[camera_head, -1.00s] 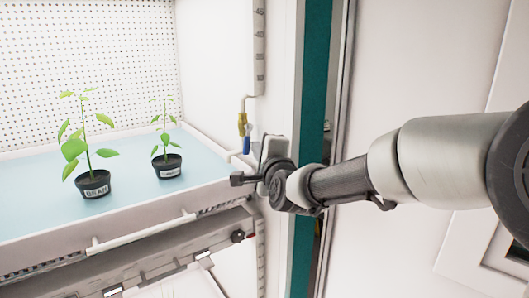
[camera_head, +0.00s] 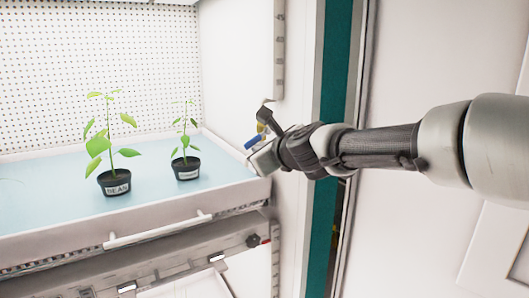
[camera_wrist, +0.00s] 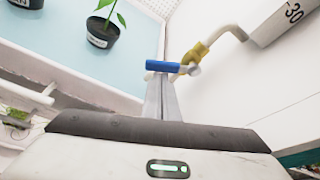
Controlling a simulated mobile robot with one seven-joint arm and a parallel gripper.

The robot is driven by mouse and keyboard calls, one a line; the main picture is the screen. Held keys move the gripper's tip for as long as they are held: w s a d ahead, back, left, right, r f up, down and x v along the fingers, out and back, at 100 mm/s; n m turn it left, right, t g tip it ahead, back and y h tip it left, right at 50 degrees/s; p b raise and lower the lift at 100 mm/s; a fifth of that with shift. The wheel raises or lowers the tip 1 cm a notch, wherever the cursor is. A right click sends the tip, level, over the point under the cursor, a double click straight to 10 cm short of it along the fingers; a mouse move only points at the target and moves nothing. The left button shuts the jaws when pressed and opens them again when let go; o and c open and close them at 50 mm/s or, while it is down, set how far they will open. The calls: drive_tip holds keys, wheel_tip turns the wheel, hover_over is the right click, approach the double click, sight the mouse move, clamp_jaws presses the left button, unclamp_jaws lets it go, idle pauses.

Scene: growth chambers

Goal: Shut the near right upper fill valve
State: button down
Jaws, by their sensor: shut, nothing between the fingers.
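The fill valve has a yellow body (camera_wrist: 197,53) on a bent white pipe and a blue lever (camera_wrist: 163,66). In the wrist view the lever lies crosswise at the tips of my shut gripper (camera_wrist: 162,82); it looks touching, but I cannot be sure. In the head view the blue lever (camera_head: 252,142) slants at the right front of the upper tray, with the yellow body (camera_head: 261,128) partly hidden behind my gripper (camera_head: 262,157). The gripper holds nothing.
The upper tray (camera_head: 225,197) holds light blue water and two potted plants, one labelled BEAN (camera_head: 115,182) and a smaller one (camera_head: 186,168). A handle bar (camera_head: 158,229) runs along its front. A teal door edge (camera_head: 333,110) stands close behind my arm.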

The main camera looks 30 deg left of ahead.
drive_tip(key=m, duration=0.1)
drive_tip(key=r+m+g+p, duration=0.1)
drive_tip(key=s+r+m+g+p, duration=0.1)
drive_tip(key=m, duration=0.1)
drive_tip(key=shift+a+r+y, duration=0.15)
drive_tip(key=shift+a+y, duration=0.1)
drive_tip(key=shift+y, duration=0.15)
drive_tip(key=shift+p, duration=0.3)
drive_tip(key=shift+d+r, duration=0.1)
drive_tip(key=shift+d, duration=0.05)
idle(0.3)
